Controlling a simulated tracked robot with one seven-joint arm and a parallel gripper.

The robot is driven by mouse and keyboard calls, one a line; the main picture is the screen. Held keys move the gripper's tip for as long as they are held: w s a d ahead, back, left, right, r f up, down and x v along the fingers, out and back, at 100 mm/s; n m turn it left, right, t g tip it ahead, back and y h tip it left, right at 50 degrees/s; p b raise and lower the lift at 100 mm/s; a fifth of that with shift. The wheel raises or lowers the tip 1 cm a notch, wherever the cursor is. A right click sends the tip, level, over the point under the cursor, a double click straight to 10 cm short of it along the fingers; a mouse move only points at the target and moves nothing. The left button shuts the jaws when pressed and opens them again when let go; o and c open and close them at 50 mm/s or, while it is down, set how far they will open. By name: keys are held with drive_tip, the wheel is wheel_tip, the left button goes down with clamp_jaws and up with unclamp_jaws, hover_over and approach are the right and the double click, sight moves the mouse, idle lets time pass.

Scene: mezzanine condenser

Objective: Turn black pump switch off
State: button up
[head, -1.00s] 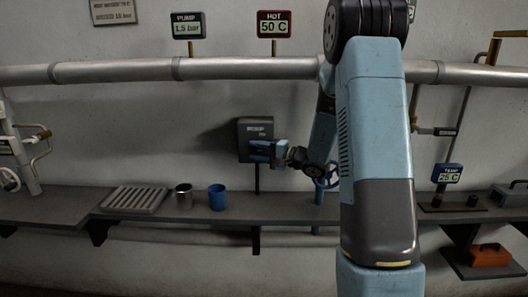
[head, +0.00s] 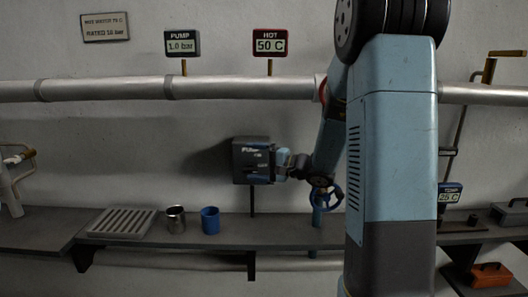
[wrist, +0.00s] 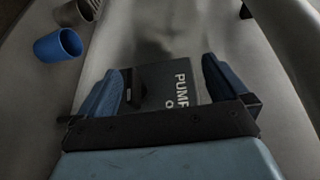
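The black pump switch box (head: 242,150) is on the wall above the shelf, with white "PUMP" lettering. My gripper (head: 264,164) is in front of its right part in the head view and partly covers it. In the wrist view the box face (wrist: 165,78) shows between the two blue fingers of my gripper (wrist: 165,80). The fingers are wide apart, with nothing clearly held. A small dark part, perhaps the switch lever (wrist: 130,87), is close beside the left finger; I cannot tell whether they touch. The pump display (head: 182,44) appears to read 1.0 bar.
A blue cup (head: 210,221), a metal cup (head: 175,220) and a slatted tray (head: 123,223) stand on the shelf (head: 280,233). A blue valve wheel (head: 326,196) is just below my wrist. A long pipe (head: 220,88) crosses the wall above.

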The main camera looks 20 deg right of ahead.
drive_tip(key=shift+n+y, duration=0.4)
drive_tip(key=shift+y, duration=0.1)
drive_tip(key=r, duration=0.1)
drive_tip(key=s+r, duration=0.1)
drive_tip(key=r, duration=0.1)
drive_tip(key=s+r, duration=0.1)
drive_tip(key=r, duration=0.1)
drive_tip(key=shift+s, duration=0.1)
drive_tip(key=c, duration=0.6)
drive_tip(key=shift+t, duration=0.3)
drive_tip(key=s, duration=0.1)
drive_tip(key=s+r, duration=0.1)
drive_tip(key=s, duration=0.1)
drive_tip(key=s+r, duration=0.1)
drive_tip(key=s, duration=0.1)
drive_tip(key=shift+s+r, duration=0.15)
drive_tip(key=shift+s, duration=0.05)
drive_tip(key=shift+c, duration=0.4)
drive_tip(key=s, duration=0.3)
drive_tip(key=shift+s+d+r, duration=0.1)
drive_tip(key=shift+s+r, duration=0.05)
drive_tip(key=shift+r, duration=0.25)
